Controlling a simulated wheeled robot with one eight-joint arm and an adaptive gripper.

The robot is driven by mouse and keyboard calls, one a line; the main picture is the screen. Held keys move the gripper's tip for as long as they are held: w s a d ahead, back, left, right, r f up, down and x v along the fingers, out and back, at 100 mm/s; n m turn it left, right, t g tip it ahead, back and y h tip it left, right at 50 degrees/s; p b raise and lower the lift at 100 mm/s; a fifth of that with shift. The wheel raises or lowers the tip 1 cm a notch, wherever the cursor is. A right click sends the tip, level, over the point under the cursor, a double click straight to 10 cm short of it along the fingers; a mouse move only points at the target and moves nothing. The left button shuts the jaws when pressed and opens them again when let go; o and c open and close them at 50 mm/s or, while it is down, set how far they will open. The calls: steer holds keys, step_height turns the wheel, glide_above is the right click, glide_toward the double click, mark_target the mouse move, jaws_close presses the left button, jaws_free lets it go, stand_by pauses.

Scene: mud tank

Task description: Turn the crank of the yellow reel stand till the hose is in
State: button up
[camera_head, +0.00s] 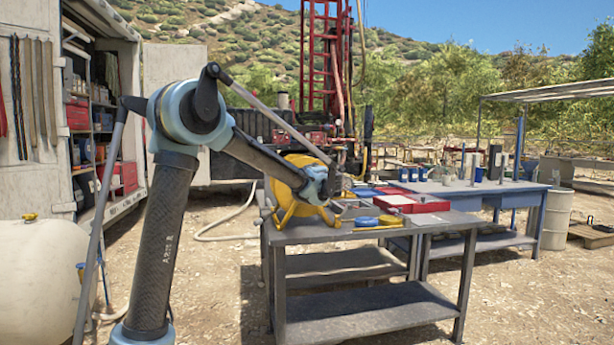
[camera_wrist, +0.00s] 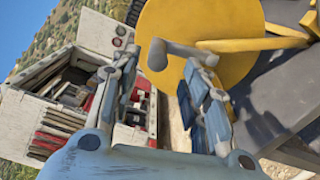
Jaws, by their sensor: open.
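The yellow reel stand (camera_head: 289,212) stands on the left end of the grey table, partly hidden behind my forearm. In the wrist view its round yellow side plate (camera_wrist: 235,35) fills the top middle. The crank (camera_wrist: 185,49) is a short grey bar with a dark grip (camera_wrist: 157,56) at its left end. My gripper (camera_wrist: 158,68) is open, its two fingers pointing at the crank. The dark grip appears in the gap between the fingertips; I cannot tell whether they touch it. In the head view my gripper (camera_head: 338,186) is beside the reel. A pale hose (camera_head: 222,238) lies on the ground.
A blue workbench (camera_head: 485,190) stands behind. An open container with shelves and a white tank (camera_head: 40,275) are at left.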

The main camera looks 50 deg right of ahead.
steer(key=shift+v, duration=1.7)
